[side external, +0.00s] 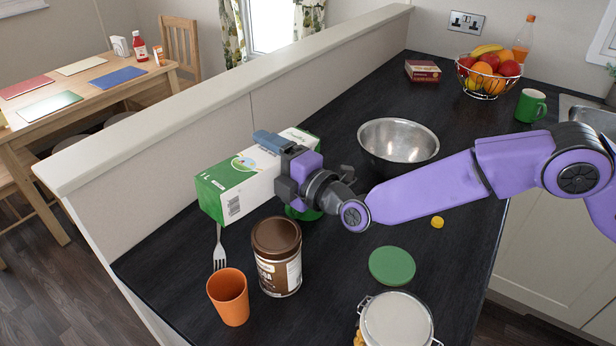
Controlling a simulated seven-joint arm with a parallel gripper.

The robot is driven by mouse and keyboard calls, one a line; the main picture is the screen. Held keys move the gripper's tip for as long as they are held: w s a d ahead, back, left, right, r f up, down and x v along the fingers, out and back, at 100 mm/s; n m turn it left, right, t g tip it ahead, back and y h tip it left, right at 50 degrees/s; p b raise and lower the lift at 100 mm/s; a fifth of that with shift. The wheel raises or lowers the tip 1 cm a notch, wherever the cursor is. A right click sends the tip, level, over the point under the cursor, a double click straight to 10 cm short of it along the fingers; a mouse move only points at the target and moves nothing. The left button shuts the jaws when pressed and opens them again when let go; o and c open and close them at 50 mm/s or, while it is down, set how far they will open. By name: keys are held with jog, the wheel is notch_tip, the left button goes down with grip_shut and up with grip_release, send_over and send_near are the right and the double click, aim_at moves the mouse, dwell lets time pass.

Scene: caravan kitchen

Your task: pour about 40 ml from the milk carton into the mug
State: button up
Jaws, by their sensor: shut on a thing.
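The white and green milk carton (238,184) is held on its side, lying nearly level above the counter. My gripper (277,150) is shut on it, with a blue fingertip across its upper side. I cannot tell whether its spout is open, and no milk stream shows. A green mug (531,106) with a handle stands upright at the far right, well apart from the carton. Another green thing (303,213) shows just below my gripper and the carton; it is mostly hidden, and I cannot tell whether it is a mug.
A brown cocoa tub (277,257), an orange cup (228,298) and a fork (219,250) are near the carton. A metal bowl (398,142) stands behind my wrist. A green lid (392,266) and a jar (397,322) are in front. A raised ledge (215,97) borders the counter.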

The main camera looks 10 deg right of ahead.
jog(key=shift+r+m, duration=0.4)
dwell(0.4)
jog(key=shift+a, duration=0.2)
jog(key=shift+s+a, duration=0.2)
jog(key=shift+a, duration=0.25)
jog(key=shift+s+a, duration=0.1)
jog(key=shift+s, duration=0.05)
dwell(0.6)
